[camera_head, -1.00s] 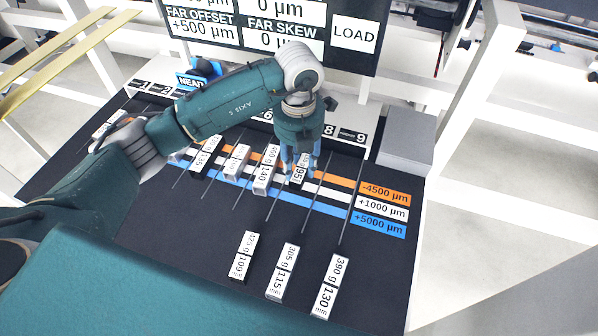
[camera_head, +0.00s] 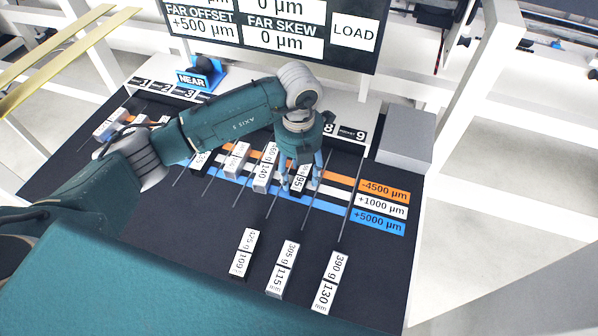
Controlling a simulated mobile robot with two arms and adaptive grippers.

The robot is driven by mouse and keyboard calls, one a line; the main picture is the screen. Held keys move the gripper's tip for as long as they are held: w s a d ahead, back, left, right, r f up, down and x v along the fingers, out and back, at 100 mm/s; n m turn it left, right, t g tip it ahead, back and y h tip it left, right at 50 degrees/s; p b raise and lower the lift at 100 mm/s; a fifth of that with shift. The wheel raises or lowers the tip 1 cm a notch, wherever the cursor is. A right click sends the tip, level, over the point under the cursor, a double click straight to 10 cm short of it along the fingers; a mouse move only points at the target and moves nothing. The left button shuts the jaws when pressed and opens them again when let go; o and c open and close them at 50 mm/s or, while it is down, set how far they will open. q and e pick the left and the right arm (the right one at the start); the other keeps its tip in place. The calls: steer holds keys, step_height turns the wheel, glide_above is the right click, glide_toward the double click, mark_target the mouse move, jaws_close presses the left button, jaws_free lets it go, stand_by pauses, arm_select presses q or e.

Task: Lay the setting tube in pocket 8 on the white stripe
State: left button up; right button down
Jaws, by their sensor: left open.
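My left gripper (camera_head: 300,184) reaches down from the arm with its blue fingers open. The fingers stand on either side of a white-and-black tube marked 95 (camera_head: 301,182), which lies across the stripes in the row of pockets, apparently in pocket 8. The fingers and wrist hide part of this tube, so its exact seat on the white stripe (camera_head: 339,194) cannot be told. The number label 8 (camera_head: 329,130) shows just right of the wrist. My right gripper is not in view.
A tube marked 140 (camera_head: 262,175) lies in a pocket just left, with more tubes beyond. Loose tubes marked 109 (camera_head: 243,255), 115 (camera_head: 283,270) and 130 (camera_head: 329,283) lie on the dark front area. A grey block (camera_head: 405,138) stands at the right. Thin rods divide the pockets.

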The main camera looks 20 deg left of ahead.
mark_target(299, 175)
arm_select(q)
steer(key=shift+r, duration=0.15)
step_height(299, 175, up, 12)
steer(key=b, duration=0.3)
steer(key=shift+s, duration=0.1)
stand_by(0.4)
